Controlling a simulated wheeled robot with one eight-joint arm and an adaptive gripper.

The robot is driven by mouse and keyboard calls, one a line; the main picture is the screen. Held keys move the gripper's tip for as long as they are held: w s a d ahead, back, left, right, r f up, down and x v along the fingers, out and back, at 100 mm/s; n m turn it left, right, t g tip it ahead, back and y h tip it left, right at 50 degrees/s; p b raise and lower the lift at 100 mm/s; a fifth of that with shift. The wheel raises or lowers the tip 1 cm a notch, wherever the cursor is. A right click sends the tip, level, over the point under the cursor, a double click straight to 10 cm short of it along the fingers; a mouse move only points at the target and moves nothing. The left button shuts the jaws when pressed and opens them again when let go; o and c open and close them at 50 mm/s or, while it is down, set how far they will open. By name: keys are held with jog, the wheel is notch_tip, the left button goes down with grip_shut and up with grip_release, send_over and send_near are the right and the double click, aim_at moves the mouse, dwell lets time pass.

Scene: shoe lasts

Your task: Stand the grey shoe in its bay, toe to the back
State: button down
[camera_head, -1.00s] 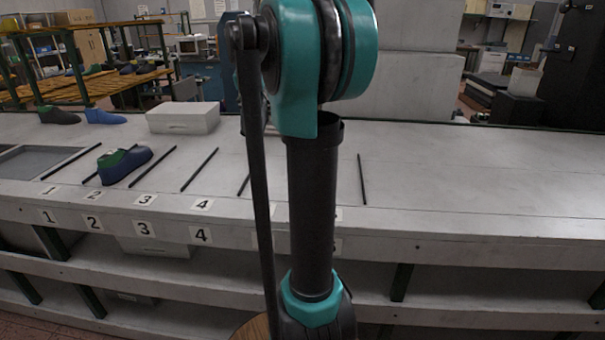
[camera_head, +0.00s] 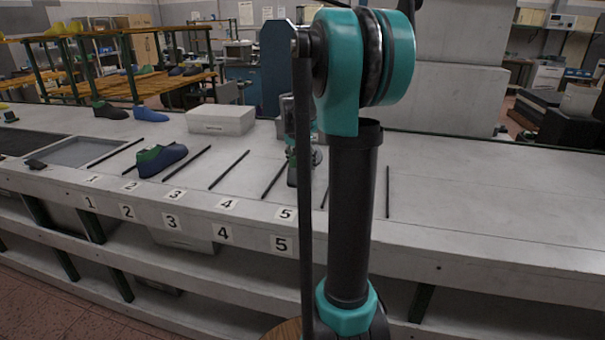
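A dark grey shoe (camera_head: 110,110) stands at the back left of the bench, left of a blue shoe (camera_head: 151,115). Black strips divide the bench top into bays above number labels. A navy shoe with green at its collar (camera_head: 162,158) stands at the bay labelled 2 (camera_head: 130,187). My gripper (camera_head: 293,165) is low over the bench near the bay labelled 5 (camera_head: 286,214). My own arm link hides much of it. I cannot tell whether its fingers are open, or whether it holds anything.
A pale box (camera_head: 220,120) stands at the back of the bench. A recessed grey tray (camera_head: 80,152) is at the left, with a small dark item (camera_head: 37,164) near its front corner. The bench top right of my arm is largely clear.

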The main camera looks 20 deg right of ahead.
aim_at(305, 156)
jog(key=shift+f, duration=2.1)
jog(key=shift+f, duration=0.1)
jog(key=shift+c, duration=2.2)
grip_release()
jog(key=v, duration=1.2)
jog(key=shift+s, duration=0.1)
